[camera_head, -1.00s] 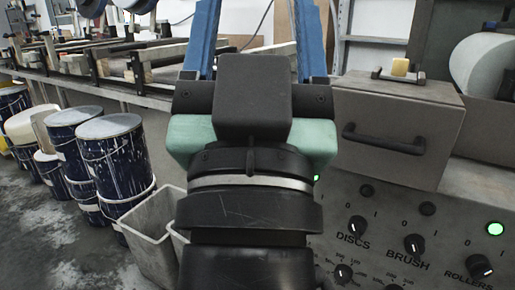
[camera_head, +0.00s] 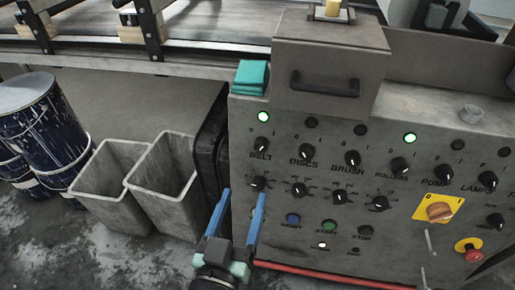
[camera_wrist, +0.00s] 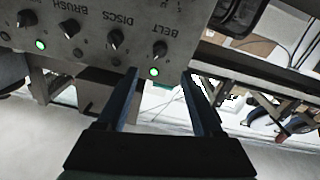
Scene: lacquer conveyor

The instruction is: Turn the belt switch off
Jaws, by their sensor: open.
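The belt switch (camera_head: 261,144) is a black knob above the word BELT, at the upper left of the grey control panel (camera_head: 300,245). The green lamp (camera_head: 264,117) above it is lit. My gripper (camera_head: 243,195) is open and empty, with blue fingers, in front of the panel's lower left. In the wrist view, where the panel looks upside down, the belt switch (camera_wrist: 160,48) and its lit lamp (camera_wrist: 154,71) lie in line with the gap between my open fingers (camera_wrist: 158,74). I see no contact with the knob.
Other knobs stand close by, with the discs switch (camera_head: 306,150) nearest. A handled box (camera_head: 330,50) and a teal block (camera_head: 251,75) sit above. Grey bins (camera_head: 160,180) and a paint drum (camera_head: 40,120) stand left. A red emergency button (camera_head: 468,247) is at right.

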